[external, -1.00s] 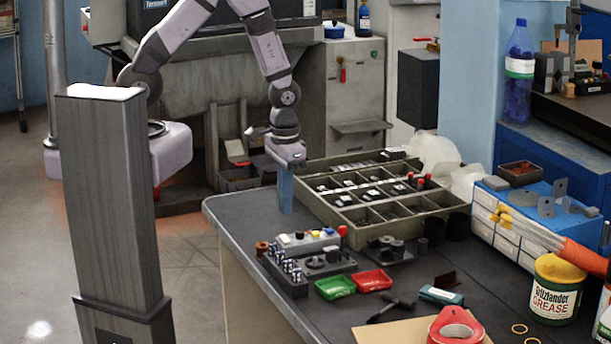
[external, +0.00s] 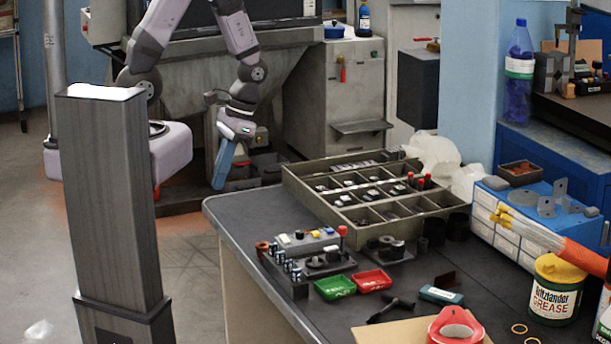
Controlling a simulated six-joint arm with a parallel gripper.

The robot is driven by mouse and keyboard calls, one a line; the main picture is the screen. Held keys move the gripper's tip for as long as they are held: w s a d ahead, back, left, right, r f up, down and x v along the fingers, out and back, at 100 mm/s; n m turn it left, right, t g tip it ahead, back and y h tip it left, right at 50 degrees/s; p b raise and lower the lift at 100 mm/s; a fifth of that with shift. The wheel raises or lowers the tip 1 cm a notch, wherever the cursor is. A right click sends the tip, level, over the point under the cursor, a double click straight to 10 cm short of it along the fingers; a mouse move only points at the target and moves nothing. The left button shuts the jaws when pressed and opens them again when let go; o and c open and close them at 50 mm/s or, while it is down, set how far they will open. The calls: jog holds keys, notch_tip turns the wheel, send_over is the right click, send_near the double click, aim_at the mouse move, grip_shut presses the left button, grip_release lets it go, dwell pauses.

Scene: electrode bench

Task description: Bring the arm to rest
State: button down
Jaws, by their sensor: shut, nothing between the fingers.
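My gripper (external: 219,184) has blue fingers that are shut and hold nothing. It points down and a little to the left. In the picture it lies just left of the far left corner of the dark workbench (external: 235,218), apart from the bench items. My arm is bent, with its upper links reaching up out of the top of the frame.
A compartment tray (external: 300,185) with small parts stands on the bench. In front are a black fixture block (external: 318,268), a green tray (external: 335,287) and a red tray (external: 372,281). A grease tub (external: 556,295) and blue bottle (external: 518,75) are at right.

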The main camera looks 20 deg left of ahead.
jog(key=w+a+r+n+t+h, duration=0.3)
jog(key=w+a+r+n, duration=0.55)
jog(key=a, duration=0.45)
notch_tip(320, 180, down, 54)
jog(key=b, duration=5.4)
jog(key=shift+w+d+f, duration=0.15)
jog(key=shift+w, duration=0.25)
